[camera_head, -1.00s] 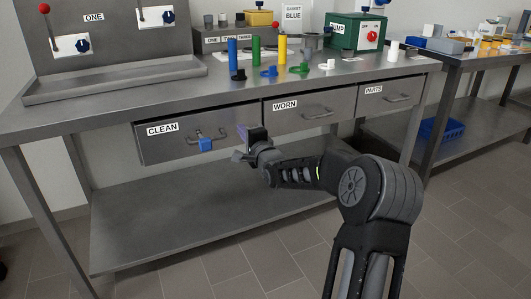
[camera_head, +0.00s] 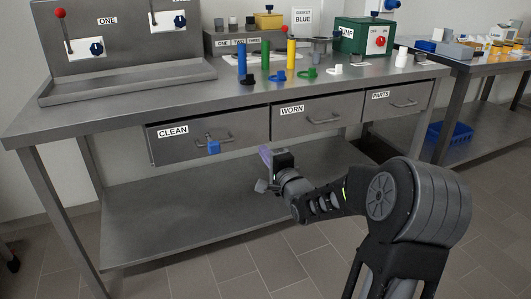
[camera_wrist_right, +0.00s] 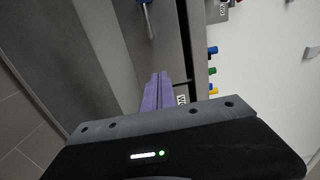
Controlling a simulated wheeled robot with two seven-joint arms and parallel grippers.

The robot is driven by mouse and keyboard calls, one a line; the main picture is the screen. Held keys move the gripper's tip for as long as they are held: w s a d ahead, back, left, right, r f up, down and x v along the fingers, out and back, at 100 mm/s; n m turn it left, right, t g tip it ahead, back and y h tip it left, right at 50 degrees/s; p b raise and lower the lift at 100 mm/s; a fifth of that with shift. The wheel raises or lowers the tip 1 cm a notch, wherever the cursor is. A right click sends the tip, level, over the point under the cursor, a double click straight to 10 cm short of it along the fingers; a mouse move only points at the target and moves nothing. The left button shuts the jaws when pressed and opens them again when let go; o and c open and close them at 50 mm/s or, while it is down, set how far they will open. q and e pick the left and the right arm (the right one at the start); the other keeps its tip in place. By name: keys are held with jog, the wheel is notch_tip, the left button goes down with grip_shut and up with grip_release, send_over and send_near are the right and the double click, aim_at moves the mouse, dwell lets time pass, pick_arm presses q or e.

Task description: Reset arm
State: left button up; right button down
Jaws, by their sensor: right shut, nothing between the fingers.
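My right arm reaches in from the lower right of the head view. Its gripper (camera_head: 266,162) is in front of the bench, a little right of and below the CLEAN drawer handle, apart from it. In the right wrist view the two purple fingers (camera_wrist_right: 158,92) are together with nothing between them. The CLEAN drawer (camera_head: 180,149) shows a thin dark gap along its top edge. A blue piece (camera_head: 213,147) is at its handle. My left gripper is not in view.
The WORN drawer (camera_head: 290,125) and PARTS drawer (camera_head: 381,110) look closed. Blue, green and yellow cylinders (camera_head: 291,53) stand on the bench top with caps or rings before them. The lower shelf (camera_head: 180,215) is bare. Tiled floor is open in front.

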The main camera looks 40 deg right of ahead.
dwell(0.5)
notch_tip(320, 180, down, 15)
jog(key=s+a+n+g+y, duration=0.1)
jog(key=s+a+n+g, duration=0.25)
jog(key=n, duration=0.35)
jog(key=s+a+f+n+g+y, duration=0.3)
jog(key=a+f+n+g+y, duration=0.15)
jog(key=a+f, duration=1)
jog(key=s+a+f+n+g+y, duration=0.1)
jog(key=s+a+f+n+g, duration=0.2)
jog(key=s+a+f, duration=0.35)
jog(key=s+a+f+n+g+y, duration=0.2)
jog(key=s+a+f+n, duration=0.15)
jog(key=s+a, duration=0.55)
jog(key=s+a+f+n+g+y, duration=0.15)
jog(key=s+a+f+g, duration=0.35)
jog(key=a, duration=0.6)
pick_arm(q)
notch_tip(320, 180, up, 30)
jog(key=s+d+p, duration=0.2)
jog(key=p, duration=2.7)
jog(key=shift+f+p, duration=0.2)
jog(key=shift+p, duration=0.1)
pick_arm(e)
notch_tip(320, 180, up, 29)
jog(key=a+t, duration=0.1)
jog(key=shift+s+t, duration=0.4)
jog(key=shift+s, duration=0.05)
